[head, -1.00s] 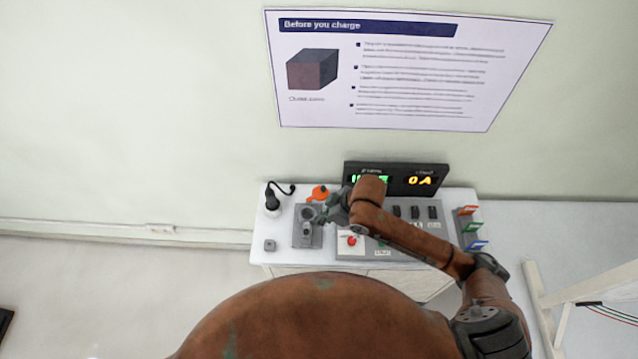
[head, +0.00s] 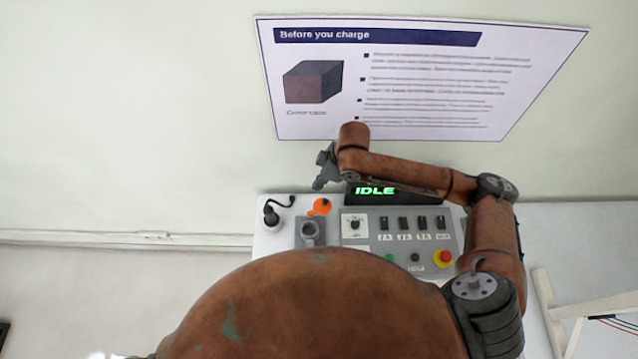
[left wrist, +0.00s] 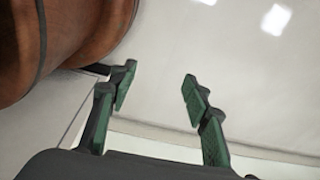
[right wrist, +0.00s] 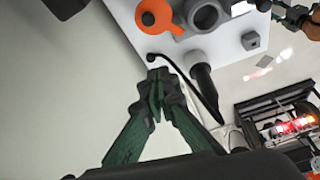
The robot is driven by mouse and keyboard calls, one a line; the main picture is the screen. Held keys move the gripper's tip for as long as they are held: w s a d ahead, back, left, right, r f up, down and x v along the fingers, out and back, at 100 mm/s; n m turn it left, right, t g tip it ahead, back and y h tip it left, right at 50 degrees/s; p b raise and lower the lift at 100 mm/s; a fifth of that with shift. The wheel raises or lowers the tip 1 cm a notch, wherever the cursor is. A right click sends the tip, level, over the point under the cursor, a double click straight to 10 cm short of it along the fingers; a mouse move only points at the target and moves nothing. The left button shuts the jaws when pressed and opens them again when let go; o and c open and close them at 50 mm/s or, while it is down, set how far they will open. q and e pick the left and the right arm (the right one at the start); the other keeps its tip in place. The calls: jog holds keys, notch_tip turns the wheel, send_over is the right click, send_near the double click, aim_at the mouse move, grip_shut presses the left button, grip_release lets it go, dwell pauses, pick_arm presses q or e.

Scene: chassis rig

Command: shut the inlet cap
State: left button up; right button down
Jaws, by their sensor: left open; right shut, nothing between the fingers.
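The orange inlet cap (head: 321,206) stands open behind the grey inlet (head: 310,231) at the left of the white panel. In the right wrist view the cap (right wrist: 158,16) lies beside the round inlet opening (right wrist: 205,14), which is uncovered. My right gripper (head: 319,185) is shut and empty, raised behind the panel near the wall in the head view. Its closed fingertips (right wrist: 157,84) show apart from the cap in the right wrist view. My left gripper (left wrist: 158,80) is open and empty over bare floor, away from the panel; the head view does not show it.
A black plug (head: 271,215) with a cable stands left of the inlet. A dial (head: 353,225), several switches and a red button (head: 444,257) are on the panel. The display (head: 376,191) reads IDLE, partly behind my right arm. A sign (head: 420,80) hangs above.

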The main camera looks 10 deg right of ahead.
send_over(316, 202)
notch_tip(316, 202, down, 4)
jog(key=f, duration=0.1)
jog(key=f+p, duration=0.1)
jog(key=f, duration=0.1)
jog(key=f+p, duration=0.1)
jog(key=f, duration=0.1)
jog(key=shift+s+d+f, duration=0.2)
jog(key=shift+s+d, duration=0.1)
jog(key=shift+d, duration=0.1)
jog(key=shift+s+d+f, duration=0.1)
jog(key=shift+d, duration=0.3)
pick_arm(q)
jog(key=shift+s+r, duration=1.15)
jog(key=shift+r, duration=0.1)
jog(key=shift+w, duration=0.1)
pick_arm(e)
jog(key=shift+f, duration=0.1)
